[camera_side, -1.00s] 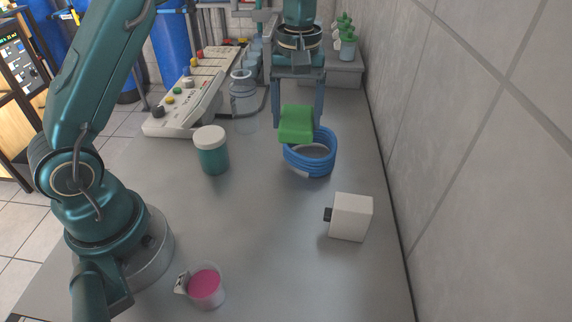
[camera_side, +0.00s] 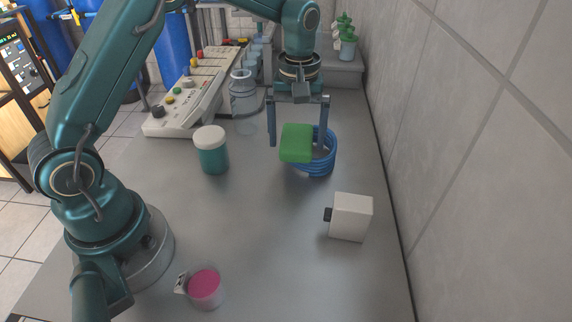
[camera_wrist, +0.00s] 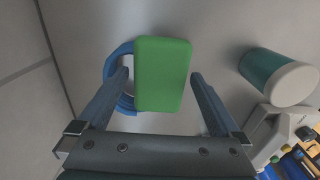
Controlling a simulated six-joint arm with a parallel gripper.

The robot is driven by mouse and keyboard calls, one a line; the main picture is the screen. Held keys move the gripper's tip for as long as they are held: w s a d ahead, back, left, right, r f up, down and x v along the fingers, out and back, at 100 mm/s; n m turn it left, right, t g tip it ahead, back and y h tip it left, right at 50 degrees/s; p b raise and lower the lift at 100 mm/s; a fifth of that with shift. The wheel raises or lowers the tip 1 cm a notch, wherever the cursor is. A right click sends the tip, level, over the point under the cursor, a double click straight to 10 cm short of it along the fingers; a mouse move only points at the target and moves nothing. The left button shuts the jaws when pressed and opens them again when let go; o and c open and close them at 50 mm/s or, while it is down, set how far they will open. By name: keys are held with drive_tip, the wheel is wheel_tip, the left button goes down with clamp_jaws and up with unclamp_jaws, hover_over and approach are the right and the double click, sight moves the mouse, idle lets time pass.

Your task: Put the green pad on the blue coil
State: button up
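The green pad (camera_side: 296,146) lies over the left part of the blue coil (camera_side: 327,158) in the side view, covering much of it. In the wrist view the pad (camera_wrist: 163,74) hides most of the coil (camera_wrist: 112,68), whose loops show at its left and lower edge. Whether the pad lies flat or tilted is unclear. My gripper (camera_side: 297,144) is open around the pad, with a finger on each side. In the wrist view my gripper (camera_wrist: 160,77) shows a gap at the left finger; the right fingertip is very near the pad's edge.
A teal jar with a white lid (camera_side: 211,150) stands left of the coil. A white box (camera_side: 350,217) stands in front to the right, near the wall. A cup of pink liquid (camera_side: 206,288) is at the front. A clear bottle (camera_side: 243,94) and a control panel (camera_side: 187,105) are behind.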

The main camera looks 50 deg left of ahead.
sight(297, 136)
drive_tip(key=shift+r, duration=0.1)
drive_tip(key=s+r+m+t, duration=0.1)
drive_tip(key=s+r+m, duration=0.15)
drive_tip(key=r, duration=1.25)
drive_tip(key=s+d+f+m+t, duration=0.1)
drive_tip(key=s+f+m+t, duration=0.1)
drive_tip(key=s, duration=0.6)
drive_tip(key=s+d+f+m+t, duration=0.1)
drive_tip(key=s+f+m+t, duration=0.1)
drive_tip(key=s, duration=0.6)
drive_tip(key=shift+f+m+t, duration=0.3)
drive_tip(key=shift+f+m, duration=0.25)
drive_tip(key=shift+m, duration=0.7)
